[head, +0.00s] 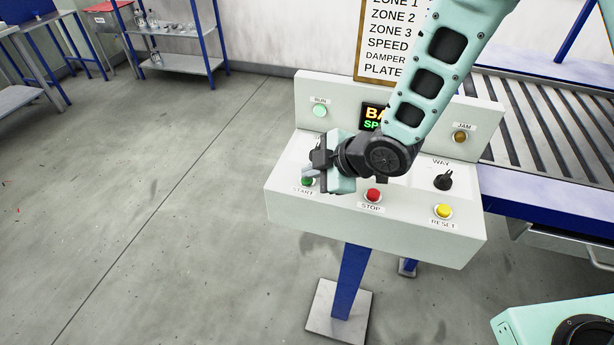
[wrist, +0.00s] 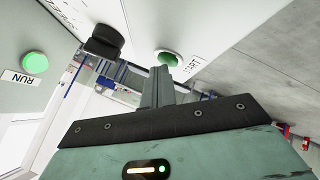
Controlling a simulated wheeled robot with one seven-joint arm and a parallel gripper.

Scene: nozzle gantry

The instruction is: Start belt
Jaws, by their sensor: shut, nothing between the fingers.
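The control box (head: 420,225) stands on a blue post and carries the belt's controls. The green START button (head: 308,181) is at its front left, partly hidden by my gripper (head: 308,173). In the wrist view the START button (wrist: 168,58) lies just beyond the tips of my gripper (wrist: 162,72). The fingers are shut with nothing between them. They overlap the button's lower edge there, and I cannot tell whether they touch it. The RUN lamp (head: 320,111) is pale green in the head view, and it also shows in the wrist view (wrist: 35,62).
The red STOP button (head: 373,195) and yellow RESET button (head: 443,211) are on the same panel. A black knob (head: 443,181) and an amber JAM lamp (head: 460,136) are at the right. A roller conveyor (head: 545,115) runs behind. The floor at left is clear.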

